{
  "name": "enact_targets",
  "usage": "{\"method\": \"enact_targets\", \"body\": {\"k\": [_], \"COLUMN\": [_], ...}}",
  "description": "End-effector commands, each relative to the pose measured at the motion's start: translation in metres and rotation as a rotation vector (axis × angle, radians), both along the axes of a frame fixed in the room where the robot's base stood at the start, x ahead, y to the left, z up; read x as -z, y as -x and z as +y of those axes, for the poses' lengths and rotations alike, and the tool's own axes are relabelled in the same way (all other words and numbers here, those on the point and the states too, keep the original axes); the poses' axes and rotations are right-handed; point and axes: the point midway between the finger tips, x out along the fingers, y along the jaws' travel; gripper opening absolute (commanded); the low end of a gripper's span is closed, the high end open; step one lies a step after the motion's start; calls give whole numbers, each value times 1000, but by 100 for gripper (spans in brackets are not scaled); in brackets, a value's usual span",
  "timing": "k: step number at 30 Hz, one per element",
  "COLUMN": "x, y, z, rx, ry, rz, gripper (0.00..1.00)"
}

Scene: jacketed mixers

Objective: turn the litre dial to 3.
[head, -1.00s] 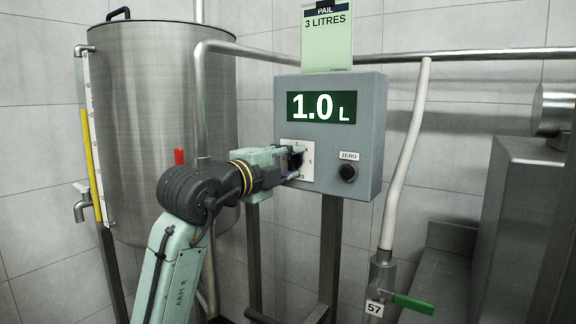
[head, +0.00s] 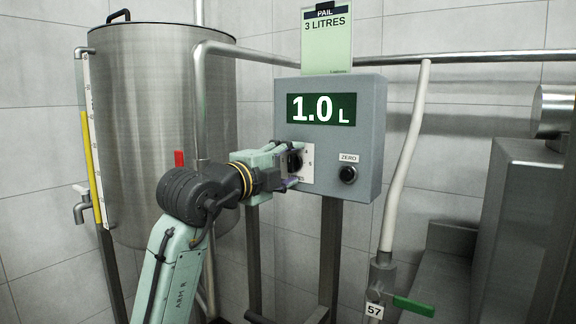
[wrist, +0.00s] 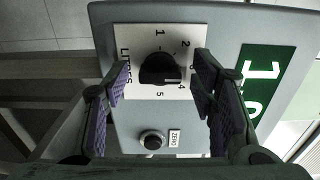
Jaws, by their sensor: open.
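The litre dial (wrist: 160,69) is a black knob on a white plate marked LITRES (wrist: 128,88), seen in the wrist view with numbers around it. A small pale mark shows on the knob's lower right side; which number it meets I cannot tell surely. In the head view the dial (head: 295,160) is partly hidden by my gripper (head: 291,165). My gripper, also in the wrist view (wrist: 158,85), is open, with one purple-padded finger on each side of the knob and gaps between. The green display (head: 321,108) reads 1.0 L.
A grey control box (head: 367,120) carries the dial, and a black ZERO knob (head: 348,174) sits to its right. A card above (head: 327,45) reads PAIL 3 LITRES. A steel tank (head: 150,130) stands left; a white hose (head: 407,150) hangs right.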

Motion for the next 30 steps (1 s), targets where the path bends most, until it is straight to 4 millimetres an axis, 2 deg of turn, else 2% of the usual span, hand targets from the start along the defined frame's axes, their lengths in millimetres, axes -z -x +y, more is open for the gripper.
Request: {"method": "enact_targets", "body": {"k": [5, 18, 24, 30], "x": [0, 0, 0, 0], "y": [10, 82, 98, 100], "z": [7, 55, 65, 67], "rx": [0, -1, 0, 0], "ry": [1, 0, -1, 0], "rz": [-1, -1, -1, 0], "gripper": [52, 52, 52, 52]}}
